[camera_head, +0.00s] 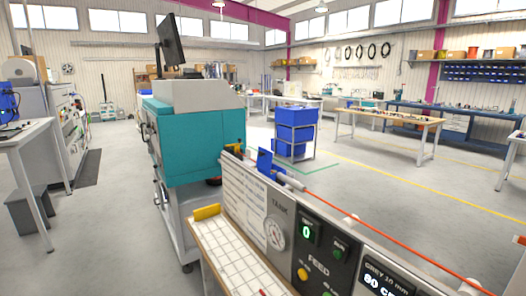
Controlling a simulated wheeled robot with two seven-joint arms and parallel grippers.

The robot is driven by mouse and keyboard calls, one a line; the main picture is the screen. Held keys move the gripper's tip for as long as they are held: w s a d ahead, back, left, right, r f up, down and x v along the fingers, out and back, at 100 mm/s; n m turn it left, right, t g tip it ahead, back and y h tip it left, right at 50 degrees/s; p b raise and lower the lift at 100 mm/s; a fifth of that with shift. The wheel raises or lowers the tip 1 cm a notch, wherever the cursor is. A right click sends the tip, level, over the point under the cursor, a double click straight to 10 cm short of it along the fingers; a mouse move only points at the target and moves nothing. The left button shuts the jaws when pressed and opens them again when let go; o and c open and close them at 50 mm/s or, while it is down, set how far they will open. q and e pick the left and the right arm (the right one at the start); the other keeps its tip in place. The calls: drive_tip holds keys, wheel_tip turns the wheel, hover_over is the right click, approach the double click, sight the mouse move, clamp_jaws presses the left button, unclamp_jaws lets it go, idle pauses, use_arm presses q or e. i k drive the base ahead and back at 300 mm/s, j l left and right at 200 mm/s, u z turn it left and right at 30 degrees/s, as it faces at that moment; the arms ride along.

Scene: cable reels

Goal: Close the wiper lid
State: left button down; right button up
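A small blue flap (265,163), which looks like the wiper lid, stands raised at the far end of the long machine (245,205). A second blue piece (279,170) and a pale cylinder (292,183) sit just beside it. An orange cable (380,232) runs from the cylinder along the machine top to the lower right. The flap appears tilted up rather than lying flat over the cable line. The fine shape of the wiper is too small to tell. Neither of my grippers shows in this view.
The front panel has a tank gauge (275,234) and a feed panel (318,245). A white gridded bench top (228,258) lies before it, with a yellow block (206,212). A teal machine (188,145) stands close behind left. Blue bins (296,117) stand beyond. Floor at left is open.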

sight(265, 157)
drive_tip(key=i+j+z, duration=0.3)
drive_tip(key=j, duration=0.35)
drive_tip(key=i+j+z, duration=0.15)
drive_tip(key=i+j, duration=0.15)
drive_tip(key=i+j+z, duration=0.2)
drive_tip(key=j, duration=0.2)
drive_tip(key=i+j+z, duration=0.15)
drive_tip(key=j, duration=0.25)
drive_tip(key=j+z, duration=0.15)
drive_tip(key=j, duration=0.25)
drive_tip(key=i, duration=0.05)
